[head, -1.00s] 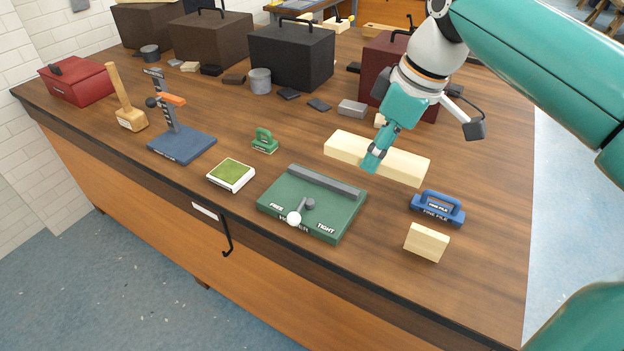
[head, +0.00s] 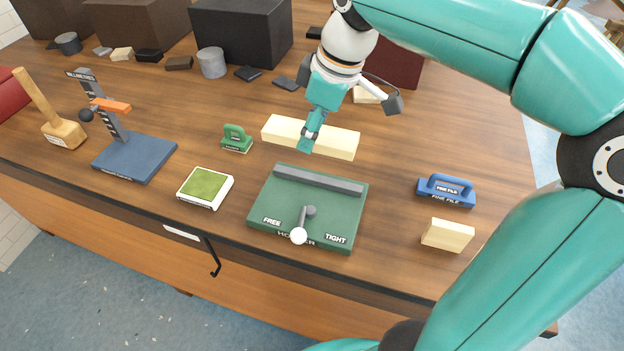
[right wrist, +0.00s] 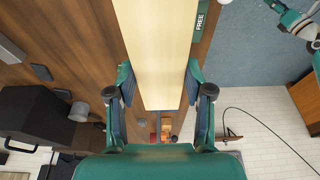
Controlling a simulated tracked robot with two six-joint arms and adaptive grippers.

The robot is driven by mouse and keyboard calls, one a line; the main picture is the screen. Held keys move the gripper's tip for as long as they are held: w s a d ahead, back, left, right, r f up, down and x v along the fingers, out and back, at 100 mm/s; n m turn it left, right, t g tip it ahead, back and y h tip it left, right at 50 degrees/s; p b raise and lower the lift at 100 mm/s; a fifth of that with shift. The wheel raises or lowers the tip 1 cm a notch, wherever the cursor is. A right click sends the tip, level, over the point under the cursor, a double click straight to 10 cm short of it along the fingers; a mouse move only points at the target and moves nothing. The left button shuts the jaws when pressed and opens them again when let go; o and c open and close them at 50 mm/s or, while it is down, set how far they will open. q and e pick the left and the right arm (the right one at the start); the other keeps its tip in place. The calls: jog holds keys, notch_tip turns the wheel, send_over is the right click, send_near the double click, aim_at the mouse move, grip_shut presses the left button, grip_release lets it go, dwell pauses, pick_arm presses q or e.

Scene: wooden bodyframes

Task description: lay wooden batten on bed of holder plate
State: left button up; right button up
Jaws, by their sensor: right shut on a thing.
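The pale wooden batten (head: 337,143) is long and squared. It is just behind the green holder plate (head: 262,213) in the head view, lying roughly along the plate's back edge. My right gripper (head: 307,143) is shut on the batten near its middle. In the right wrist view the batten (right wrist: 158,40) runs between the two fingers of the gripper (right wrist: 159,84). The holder plate has a grey bar along its back and a white-knobbed lever between the words FREE and TIGHT. Whether the batten clears the table is hard to tell. My left gripper is out of view.
A green-topped pad (head: 206,186) and a small green tool (head: 236,138) stand left of the plate. A blue file (head: 446,191) and a short wooden block (head: 447,235) are to its right. A blue gauge stand (head: 135,158) and mallet (head: 63,132) are farther left.

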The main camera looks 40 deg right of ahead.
aim_at(333, 136)
jog(key=s+x, duration=0.1)
jog(key=x, duration=0.3)
jog(key=d+x, duration=0.1)
jog(key=x, duration=0.3)
jog(key=s+x, duration=0.1)
jog(key=x, duration=0.4)
jog(key=shift+s+d+f+b, duration=0.3)
jog(key=shift+s+f, duration=0.05)
jog(key=shift+f, duration=0.05)
jog(key=shift+f+b, duration=0.6)
jog(key=shift+b, duration=0.05)
jog(key=o, duration=1.3)
jog(key=shift+r+p, duration=0.55)
jog(key=v, duration=1.2)
jog(key=shift+s+r+p, duration=0.1)
jog(key=shift+p, duration=0.25)
